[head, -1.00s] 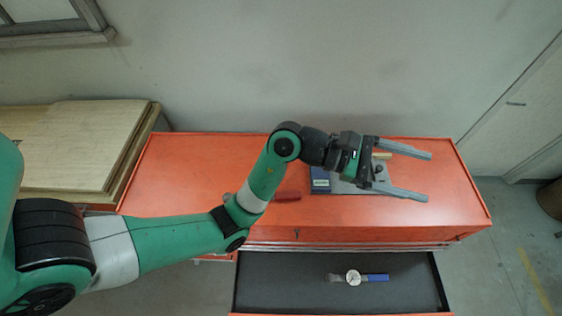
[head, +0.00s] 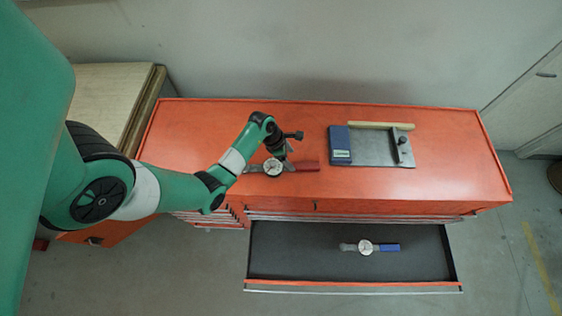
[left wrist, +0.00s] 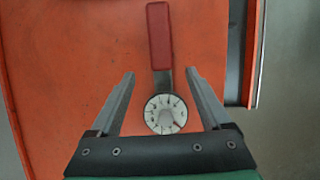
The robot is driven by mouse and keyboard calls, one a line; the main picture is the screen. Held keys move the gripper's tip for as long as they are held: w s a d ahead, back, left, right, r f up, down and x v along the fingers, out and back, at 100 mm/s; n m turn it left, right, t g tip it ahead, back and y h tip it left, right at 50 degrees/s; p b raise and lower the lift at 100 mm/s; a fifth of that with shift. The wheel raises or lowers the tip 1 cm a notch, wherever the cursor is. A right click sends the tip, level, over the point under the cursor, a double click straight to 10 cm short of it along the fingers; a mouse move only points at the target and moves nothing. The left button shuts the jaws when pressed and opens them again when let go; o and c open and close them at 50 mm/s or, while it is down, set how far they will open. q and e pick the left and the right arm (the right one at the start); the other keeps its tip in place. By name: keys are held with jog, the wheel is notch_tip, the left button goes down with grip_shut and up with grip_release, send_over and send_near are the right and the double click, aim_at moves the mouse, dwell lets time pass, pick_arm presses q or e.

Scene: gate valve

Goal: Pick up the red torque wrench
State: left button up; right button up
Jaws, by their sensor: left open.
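The red torque wrench (head: 306,166) lies on the orange cabinet top (head: 450,160), with a red handle and a round white dial (head: 273,167). My left gripper (head: 285,158) is over it, pointing down. In the left wrist view the red handle (left wrist: 160,37) points away and the dial (left wrist: 165,114) shows near the gripper base. The open fingers of my left gripper (left wrist: 160,82) are on either side of the wrench's grey shaft, apart from it. Its height above the wrench is hard to tell. My right gripper is not in view.
A blue box (head: 340,146) and a grey plate (head: 375,150) with a knob lie right of the wrench. A blue-handled dial wrench (head: 388,247) lies in the open drawer (head: 300,262) in front. Wooden boards (head: 118,95) are at left. The cabinet top's right end is clear.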

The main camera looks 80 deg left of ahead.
aim_at(298, 166)
pick_arm(q)
jog(key=x, duration=0.3)
jog(key=b+x, duration=0.1)
jog(key=x, duration=0.2)
jog(key=shift+w+d+f, duration=0.2)
jog(key=shift+w, duration=0.15)
jog(key=shift+c, duration=0.2)
grip_shut()
jog(key=shift+r, duration=0.15)
dwell(0.8)
